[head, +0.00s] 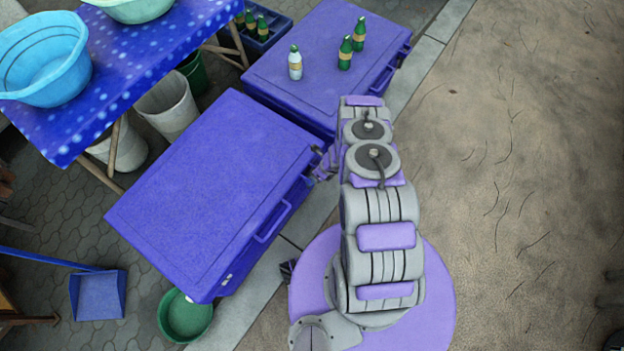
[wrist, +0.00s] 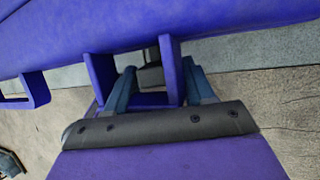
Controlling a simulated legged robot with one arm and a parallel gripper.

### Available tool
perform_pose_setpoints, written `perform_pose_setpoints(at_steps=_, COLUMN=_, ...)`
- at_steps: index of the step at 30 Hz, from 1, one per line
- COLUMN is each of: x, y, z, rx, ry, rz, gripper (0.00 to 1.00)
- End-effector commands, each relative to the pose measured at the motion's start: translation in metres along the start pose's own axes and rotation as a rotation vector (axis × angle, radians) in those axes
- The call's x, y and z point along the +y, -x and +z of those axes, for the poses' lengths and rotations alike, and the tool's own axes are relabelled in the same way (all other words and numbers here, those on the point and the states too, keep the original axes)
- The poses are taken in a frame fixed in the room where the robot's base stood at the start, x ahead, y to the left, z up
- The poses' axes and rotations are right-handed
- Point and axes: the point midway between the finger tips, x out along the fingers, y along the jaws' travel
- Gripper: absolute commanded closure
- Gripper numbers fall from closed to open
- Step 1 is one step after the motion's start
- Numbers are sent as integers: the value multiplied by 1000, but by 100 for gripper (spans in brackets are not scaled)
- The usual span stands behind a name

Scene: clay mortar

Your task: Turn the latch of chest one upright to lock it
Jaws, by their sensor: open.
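A blue chest (head: 210,185) with a closed lid stands near, its front with a handle (head: 272,222) facing lower right. A second blue chest (head: 320,60) stands behind it. I cannot tell which is chest one. My gripper (head: 322,162) is at the right corner of the near chest, small and partly hidden by my arm. In the wrist view my gripper (wrist: 159,66) is open, its fingers apart around part of a blue bracket-like latch (wrist: 171,70) below the chest edge (wrist: 150,25). Whether the fingers touch it is unclear. A dark piece shows between the latch's uprights.
Three bottles (head: 345,52) stand on the far chest. A blue spotted table (head: 140,70) with basins is at upper left. A green bowl (head: 185,316) and a blue dustpan (head: 97,295) lie near the near chest. Bare ground (head: 530,170) is clear at right.

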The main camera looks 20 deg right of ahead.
Motion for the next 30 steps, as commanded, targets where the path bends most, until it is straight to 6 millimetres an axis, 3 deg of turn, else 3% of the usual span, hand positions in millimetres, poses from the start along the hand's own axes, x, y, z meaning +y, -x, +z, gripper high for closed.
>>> perform_pose_setpoints(at_steps=6, x=-1, y=-20, z=-1, rx=0, ry=0, rz=-2, gripper=47)
perform_pose_setpoints(at_steps=16, x=-1, y=-22, z=0, rx=0, ry=-1, rz=-2, gripper=47)
perform_pose_setpoints(at_steps=30, x=-1, y=-22, z=0, rx=0, ry=-1, rz=-2, gripper=92)
